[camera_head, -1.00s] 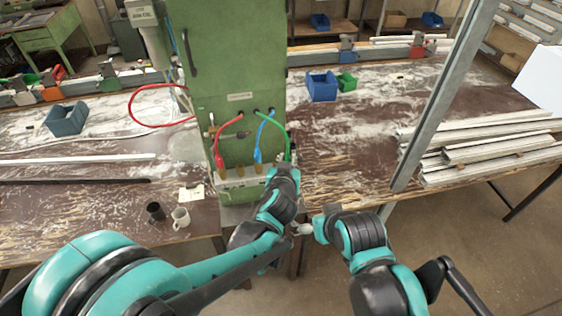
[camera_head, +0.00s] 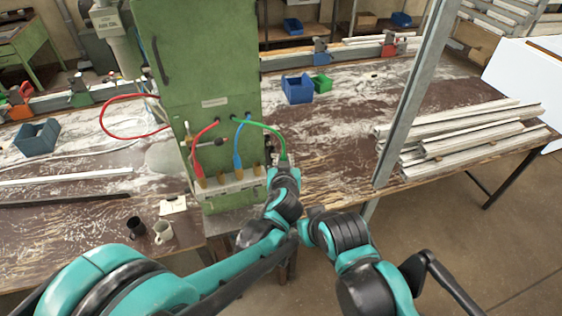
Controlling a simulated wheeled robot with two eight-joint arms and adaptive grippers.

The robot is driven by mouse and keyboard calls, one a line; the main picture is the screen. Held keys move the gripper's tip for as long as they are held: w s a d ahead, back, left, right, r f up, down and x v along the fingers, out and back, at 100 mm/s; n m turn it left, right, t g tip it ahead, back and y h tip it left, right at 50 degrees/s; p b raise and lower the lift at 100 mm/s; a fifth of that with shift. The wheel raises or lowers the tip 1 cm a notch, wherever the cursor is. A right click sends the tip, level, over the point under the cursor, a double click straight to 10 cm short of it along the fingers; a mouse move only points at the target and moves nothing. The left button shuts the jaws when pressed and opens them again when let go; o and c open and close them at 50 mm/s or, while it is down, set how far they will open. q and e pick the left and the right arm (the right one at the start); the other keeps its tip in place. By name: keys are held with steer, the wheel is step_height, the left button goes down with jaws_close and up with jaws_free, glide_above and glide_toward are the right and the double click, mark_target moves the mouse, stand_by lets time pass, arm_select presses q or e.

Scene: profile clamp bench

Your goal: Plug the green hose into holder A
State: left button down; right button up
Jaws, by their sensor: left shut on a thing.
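The green hose (camera_head: 265,126) arcs from the green machine's front to the right, and its end goes down to my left gripper (camera_head: 284,167). My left gripper is shut on the hose end, just right of the pale holder block (camera_head: 226,187) with brass fittings. The hose tip is hidden by the gripper. The red hose (camera_head: 205,131) and blue hose (camera_head: 237,141) hang down to the block's fittings. No label for holder A is readable. My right gripper (camera_head: 301,228) is below and right of the left one; its fingers are too small and hidden to judge.
The green machine (camera_head: 210,70) stands behind the block. A grey upright post (camera_head: 410,105) and stacked metal profiles (camera_head: 450,140) are at the right. Blue and green bins (camera_head: 298,90) sit behind on the bench. The bench right of the machine is partly clear.

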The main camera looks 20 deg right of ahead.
arm_select(q)
steer(key=shift+d, duration=0.45)
steer(key=shift+w, duration=0.5)
steer(key=w+b, duration=0.1)
steer(key=w, duration=1.2)
steer(key=shift+w+b, duration=0.15)
steer(key=shift+b, duration=0.15)
stand_by(0.6)
